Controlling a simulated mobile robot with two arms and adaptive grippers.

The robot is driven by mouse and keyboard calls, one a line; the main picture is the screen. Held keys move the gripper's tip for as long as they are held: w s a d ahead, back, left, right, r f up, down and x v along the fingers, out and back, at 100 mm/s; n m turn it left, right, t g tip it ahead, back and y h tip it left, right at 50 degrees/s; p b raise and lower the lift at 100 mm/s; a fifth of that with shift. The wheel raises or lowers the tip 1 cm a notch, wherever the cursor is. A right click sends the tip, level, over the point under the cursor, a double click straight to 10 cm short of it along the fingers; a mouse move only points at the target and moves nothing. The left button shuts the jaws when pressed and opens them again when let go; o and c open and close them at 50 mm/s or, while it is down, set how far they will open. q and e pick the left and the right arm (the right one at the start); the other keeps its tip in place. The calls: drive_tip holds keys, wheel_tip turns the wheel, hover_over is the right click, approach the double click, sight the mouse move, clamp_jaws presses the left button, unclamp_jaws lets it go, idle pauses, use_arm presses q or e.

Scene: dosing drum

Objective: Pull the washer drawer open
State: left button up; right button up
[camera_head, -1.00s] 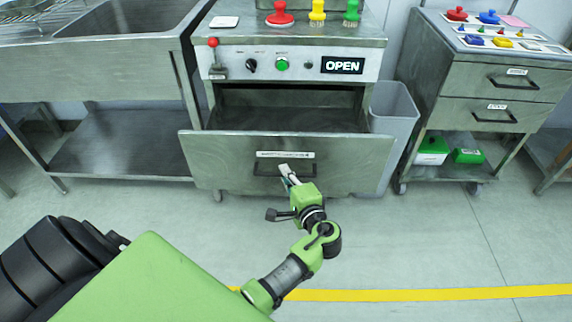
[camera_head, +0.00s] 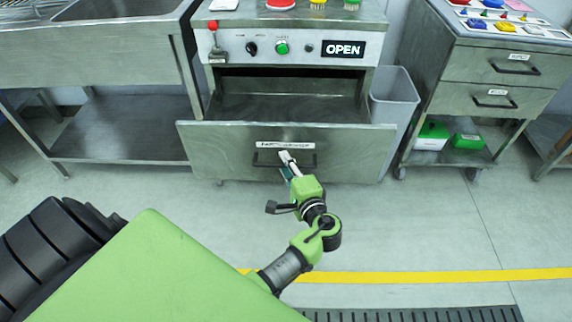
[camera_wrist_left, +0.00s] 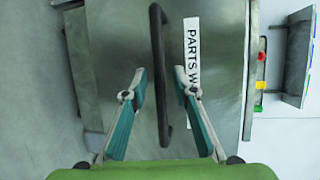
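The washer drawer (camera_head: 225,148) stands out from the washer, with its inside showing behind the steel front. Its dark bar handle (camera_head: 309,163) sits below a white label. My left gripper (camera_head: 288,156) is at the handle. In the left wrist view the left gripper (camera_wrist_left: 159,78) is open, one finger on each side of the handle with gaps visible. My right gripper is not in view.
The washer panel (camera_head: 230,47) has a red-knobbed lever, a green button and an OPEN sign. A grey bin (camera_head: 392,95) stands right of the drawer, with a steel cart (camera_head: 455,95) beyond it. A steel sink table (camera_head: 100,75) stands left. The floor in front is clear.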

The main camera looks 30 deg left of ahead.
use_arm(q)
drive_tip(key=shift+s+d, duration=0.15)
drive_tip(key=shift+d, duration=0.1)
drive_tip(key=v, duration=0.7)
